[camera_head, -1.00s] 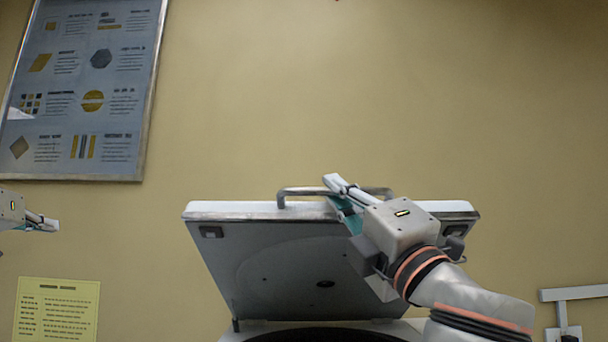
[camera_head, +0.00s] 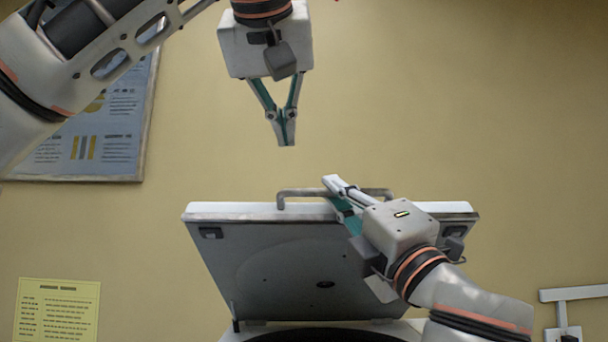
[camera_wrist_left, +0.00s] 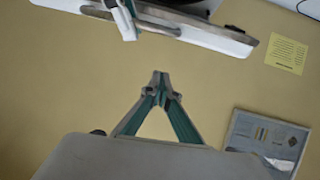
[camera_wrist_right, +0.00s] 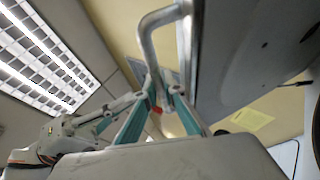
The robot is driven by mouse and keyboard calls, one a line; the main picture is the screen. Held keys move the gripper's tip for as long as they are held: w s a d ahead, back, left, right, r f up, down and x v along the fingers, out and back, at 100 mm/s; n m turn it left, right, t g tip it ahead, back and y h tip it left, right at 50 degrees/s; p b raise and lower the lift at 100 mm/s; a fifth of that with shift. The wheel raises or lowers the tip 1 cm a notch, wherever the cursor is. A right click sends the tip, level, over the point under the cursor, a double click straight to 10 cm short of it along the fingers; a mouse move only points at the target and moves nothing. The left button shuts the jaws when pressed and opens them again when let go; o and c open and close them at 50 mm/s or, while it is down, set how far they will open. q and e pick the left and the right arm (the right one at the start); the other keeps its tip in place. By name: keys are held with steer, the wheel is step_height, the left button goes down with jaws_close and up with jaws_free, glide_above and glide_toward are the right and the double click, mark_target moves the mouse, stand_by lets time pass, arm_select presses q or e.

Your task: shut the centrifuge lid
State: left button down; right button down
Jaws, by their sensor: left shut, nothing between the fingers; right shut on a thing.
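The centrifuge lid (camera_head: 275,265) stands raised and open in the head view, its underside facing me. A metal handle (camera_head: 300,193) runs along its top edge. My right gripper (camera_head: 342,188) is at the lid's top edge, shut on the handle; the right wrist view shows the handle (camera_wrist_right: 150,45) running down between its fingertips. My left gripper (camera_head: 286,142) hangs above the lid, pointing down, shut and empty, apart from the handle. In the left wrist view the fingertips (camera_wrist_left: 160,78) meet, with the lid edge (camera_wrist_left: 215,38) beyond them.
The dark opening of the centrifuge body (camera_head: 320,335) shows at the bottom of the head view. A framed poster (camera_head: 130,150) and a yellow notice (camera_head: 57,310) are on the wall behind. A grey wall bracket (camera_head: 570,294) is at the right.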

arm_select(q)
steer(key=s+d+y, duration=0.1)
steer(key=s+d, duration=0.2)
steer(key=s, duration=0.1)
steer(key=x, duration=1)
steer(key=shift+w+a+r, duration=0.2)
steer(key=shift+r, duration=0.05)
steer(key=shift+s+f, duration=1.25)
steer(key=shift+s, duration=0.15)
